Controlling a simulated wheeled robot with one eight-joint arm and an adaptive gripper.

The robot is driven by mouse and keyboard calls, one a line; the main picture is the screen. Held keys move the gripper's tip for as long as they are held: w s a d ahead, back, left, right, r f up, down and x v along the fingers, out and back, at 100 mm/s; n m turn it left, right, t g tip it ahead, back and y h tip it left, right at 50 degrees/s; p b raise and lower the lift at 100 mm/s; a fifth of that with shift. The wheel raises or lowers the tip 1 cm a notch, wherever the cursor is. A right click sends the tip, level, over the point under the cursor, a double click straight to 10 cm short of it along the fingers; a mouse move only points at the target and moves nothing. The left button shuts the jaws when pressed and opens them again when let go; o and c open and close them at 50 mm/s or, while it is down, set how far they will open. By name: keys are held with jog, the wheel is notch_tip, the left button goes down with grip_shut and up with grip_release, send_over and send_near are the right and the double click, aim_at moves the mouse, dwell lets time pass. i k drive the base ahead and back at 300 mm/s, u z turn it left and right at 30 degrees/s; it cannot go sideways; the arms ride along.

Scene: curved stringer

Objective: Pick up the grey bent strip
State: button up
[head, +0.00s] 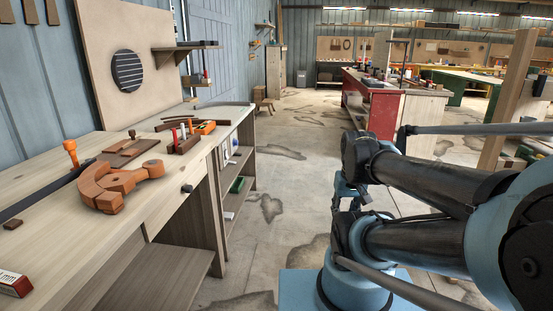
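A long dark grey strip (45,192) lies on the left part of the wooden workbench (140,228) and runs out of the left edge of the view. Thin dark curved strips (181,120) lie farther back on the same bench. I cannot tell for sure which one is the grey bent strip. My arm is folded at the right, over the floor and well apart from the bench. I cannot make out the gripper's fingers among the dark and blue arm parts. No strip shows in its hold.
An orange-brown curved wooden piece (118,187) lies in front of the long strip. The floor (283,190) beside the bench is clear.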

aim_at(210, 105)
jog(key=z, duration=0.45)
jog(key=i, duration=2.15)
jog(key=u, duration=0.3)
jog(key=i, duration=1.1)
jog(key=u, duration=0.9)
jog(key=i, duration=0.7)
jog(key=u, duration=0.3)
